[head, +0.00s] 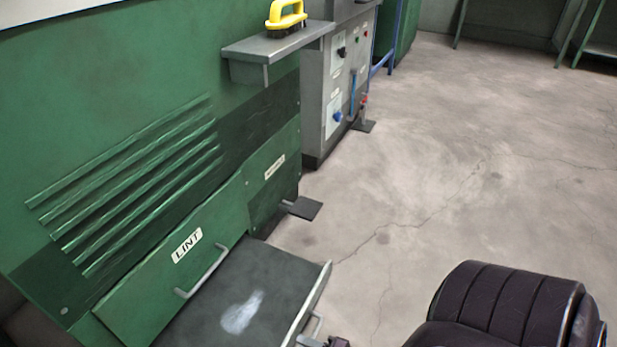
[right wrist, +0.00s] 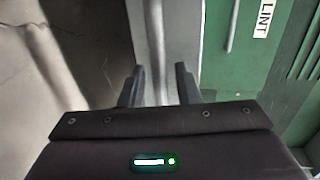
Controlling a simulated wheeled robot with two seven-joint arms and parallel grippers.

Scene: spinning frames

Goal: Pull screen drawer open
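The screen drawer (head: 205,318) stands out from the green machine below the LINT panel. Its dark flat top bears a pale patch, and its light front edge (head: 318,290) faces right. A grey bar handle (head: 317,326) shows on its front at the bottom of the head view. My right gripper (head: 338,342) is at the bottom edge beside this handle, mostly cut off. In the right wrist view its two fingers (right wrist: 159,84) are apart, in front of a pale grey band. My left gripper is not in view.
The LINT panel (head: 145,285) has its own handle (head: 202,271). A grey shelf (head: 278,45) holds a yellow brush (head: 286,15). A grey control cabinet (head: 338,90) stands behind.

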